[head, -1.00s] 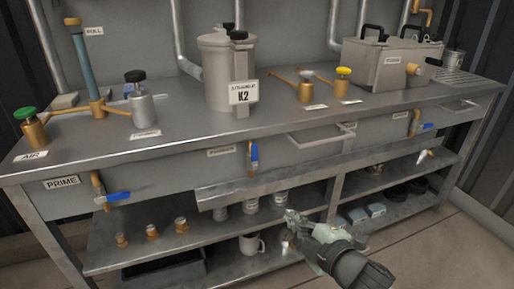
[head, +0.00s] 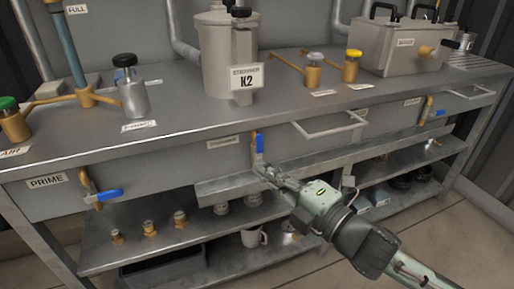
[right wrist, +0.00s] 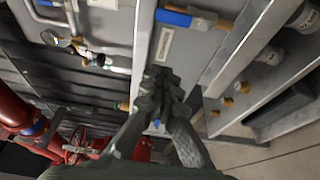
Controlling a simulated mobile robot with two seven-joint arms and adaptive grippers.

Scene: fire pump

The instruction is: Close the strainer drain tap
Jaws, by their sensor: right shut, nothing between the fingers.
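The strainer drain tap (head: 259,143) is on the bench's front panel. It has a brass body and a blue lever pointing up. A label (head: 223,142) sits to its left. In the right wrist view the tap's blue lever (right wrist: 175,17) shows at the top. My right gripper (head: 263,171) is just below the tap in the head view, with its fingers together and empty. In the right wrist view the closed fingers (right wrist: 160,80) are apart from the lever. My left gripper is not in view.
A narrow metal ledge (head: 225,187) runs below the tap. The prime tap (head: 105,196) is to the left on the same panel. A tray-like handle (head: 330,125) juts out to the right.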

